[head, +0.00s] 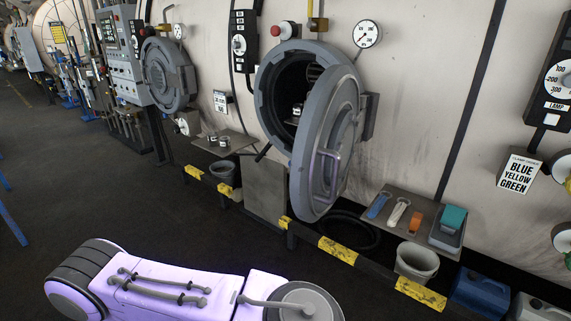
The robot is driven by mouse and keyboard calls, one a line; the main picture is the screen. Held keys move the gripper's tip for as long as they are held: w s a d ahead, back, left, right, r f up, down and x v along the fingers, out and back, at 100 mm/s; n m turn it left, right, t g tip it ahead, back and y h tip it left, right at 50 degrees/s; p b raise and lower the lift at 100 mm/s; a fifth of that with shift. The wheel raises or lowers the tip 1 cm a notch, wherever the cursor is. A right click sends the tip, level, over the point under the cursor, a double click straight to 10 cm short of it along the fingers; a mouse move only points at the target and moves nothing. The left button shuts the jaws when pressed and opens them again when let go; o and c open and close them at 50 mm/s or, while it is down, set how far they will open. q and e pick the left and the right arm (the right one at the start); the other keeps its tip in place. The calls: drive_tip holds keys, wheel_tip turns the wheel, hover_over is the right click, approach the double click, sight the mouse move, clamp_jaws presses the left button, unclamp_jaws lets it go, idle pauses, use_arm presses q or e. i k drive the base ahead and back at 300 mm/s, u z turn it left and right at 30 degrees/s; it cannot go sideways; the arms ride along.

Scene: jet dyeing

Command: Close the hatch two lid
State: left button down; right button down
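A round grey hatch (268,88) is set in the pale machine wall at the middle of the head view. Its thick round lid (318,135) stands ajar, swung out from the opening, with a bar handle on its outer face. The dark opening (290,92) shows to the left of the lid. I see no number on this hatch that tells if it is hatch two. Neither of my grippers is in view; a white-purple arm link of mine crosses the bottom.
Another round hatch (166,72) farther left looks shut. A low rail with yellow-black strips (338,250) runs along the floor in front. A shelf (391,222) with small tools is right of the lid, above a grey bucket (416,261). The left floor is open.

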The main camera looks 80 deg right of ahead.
sight(332, 120)
drive_tip(key=k, duration=1.3)
drive_tip(key=z, duration=2.2)
drive_tip(key=i, duration=0.5)
drive_tip(key=u, duration=0.05)
